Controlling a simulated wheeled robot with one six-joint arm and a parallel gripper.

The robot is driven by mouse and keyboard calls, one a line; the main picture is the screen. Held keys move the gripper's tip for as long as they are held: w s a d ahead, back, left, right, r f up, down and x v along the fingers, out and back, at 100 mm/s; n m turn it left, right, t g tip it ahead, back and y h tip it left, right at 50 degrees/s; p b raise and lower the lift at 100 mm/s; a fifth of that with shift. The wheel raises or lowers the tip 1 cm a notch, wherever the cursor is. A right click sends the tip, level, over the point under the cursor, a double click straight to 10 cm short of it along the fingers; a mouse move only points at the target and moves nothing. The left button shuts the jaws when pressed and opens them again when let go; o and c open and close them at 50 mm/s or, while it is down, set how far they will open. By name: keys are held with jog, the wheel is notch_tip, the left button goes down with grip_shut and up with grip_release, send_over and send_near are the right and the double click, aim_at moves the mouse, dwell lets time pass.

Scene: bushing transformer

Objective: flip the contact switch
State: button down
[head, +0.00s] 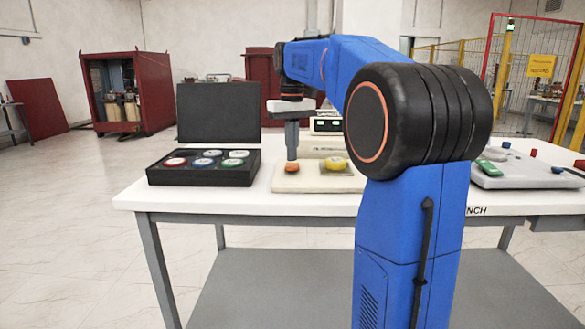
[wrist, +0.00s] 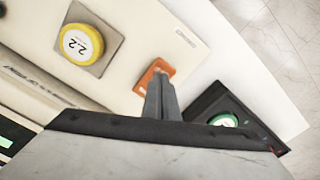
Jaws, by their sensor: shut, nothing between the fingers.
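The contact switch looks to be the small orange piece (head: 291,169) on a low cream-coloured unit (head: 317,185) on the table. It also shows in the wrist view (wrist: 150,72), partly hidden by my fingers. My gripper (head: 292,157) is shut with its fingers together, pointing down right over the orange switch. In the wrist view the fingertips (wrist: 161,84) overlap the switch. I cannot tell for sure whether they touch it. A yellow round piece marked 2.2 (wrist: 80,43) sits in a square seat on the same unit, and also shows in the head view (head: 335,163).
A black open case (head: 200,177) with several coloured round pieces stands left of the unit. A boxed instrument with a display (head: 325,124) is behind. A grey panel (head: 525,172) with coloured parts is at the right. White tabletop (head: 180,203) in front is clear.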

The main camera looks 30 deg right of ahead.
aim_at(292, 167)
jog(key=shift+f, duration=1.1)
dwell(0.7)
jog(key=shift+r, duration=3.5)
jog(key=shift+s, duration=0.1)
jog(key=s+a+f+t, duration=0.1)
jog(key=s+a+f, duration=0.4)
jog(key=s+f, duration=0.4)
jog(key=s+a+f+t, duration=0.2)
jog(key=s+a+f, duration=0.3)
jog(key=s+f, duration=0.5)
jog(key=s+a+f+t, duration=0.1)
jog(key=s+a+f, duration=0.4)
jog(key=s+f, duration=0.4)
jog(key=shift+s+a+f+n+t, duration=0.15)
jog(key=shift+s+a+n+t, duration=0.25)
jog(key=shift+s, duration=0.65)
